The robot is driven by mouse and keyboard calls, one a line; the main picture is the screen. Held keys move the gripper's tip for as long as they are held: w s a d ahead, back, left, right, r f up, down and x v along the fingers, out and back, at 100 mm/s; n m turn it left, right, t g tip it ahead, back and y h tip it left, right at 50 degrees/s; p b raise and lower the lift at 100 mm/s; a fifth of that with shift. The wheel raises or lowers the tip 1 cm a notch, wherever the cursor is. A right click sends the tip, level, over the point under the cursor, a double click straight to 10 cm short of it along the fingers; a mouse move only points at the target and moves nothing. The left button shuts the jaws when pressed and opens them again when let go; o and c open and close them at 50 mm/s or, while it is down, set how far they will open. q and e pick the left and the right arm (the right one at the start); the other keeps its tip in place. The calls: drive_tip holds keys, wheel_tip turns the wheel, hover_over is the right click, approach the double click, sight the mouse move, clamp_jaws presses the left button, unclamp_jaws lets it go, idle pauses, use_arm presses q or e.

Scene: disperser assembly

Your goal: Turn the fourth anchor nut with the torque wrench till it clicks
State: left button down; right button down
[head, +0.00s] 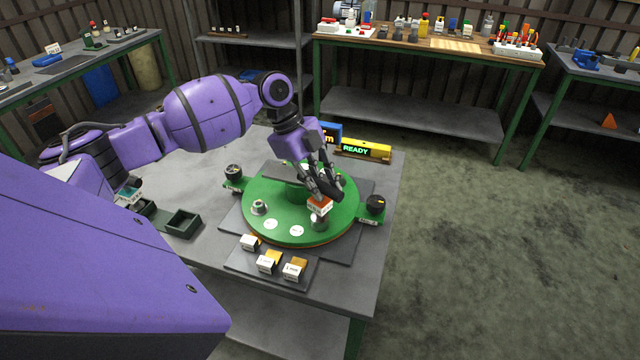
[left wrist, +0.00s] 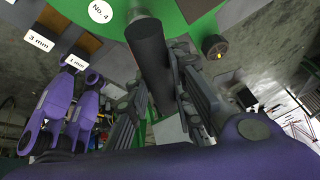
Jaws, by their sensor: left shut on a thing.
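My left gripper (head: 322,180) is over the right part of the round green plate (head: 275,215). It is shut on a dark cylindrical tool (left wrist: 152,62), which I take for the torque wrench. In the left wrist view its silver end points toward the green plate beside a white "No. 4" label (left wrist: 100,11). In the head view an orange-and-white block (head: 319,204) shows below the fingers, over a grey metal part (head: 318,223). The fourth nut's contact with the tool is hidden. A silver nut (head: 259,207) stands at the plate's left. My right gripper cannot be made out.
A yellow display (head: 365,149) reads "READY" behind the plate, beside a blue display (head: 328,132). Dark knobs stand on green tabs left (head: 233,171) and right (head: 376,203). Small labelled boxes (head: 267,264) stand in front. A dark green tray (head: 183,222) lies at left.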

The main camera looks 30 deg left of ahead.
use_arm(q)
drive_tip(key=shift+r, duration=0.25)
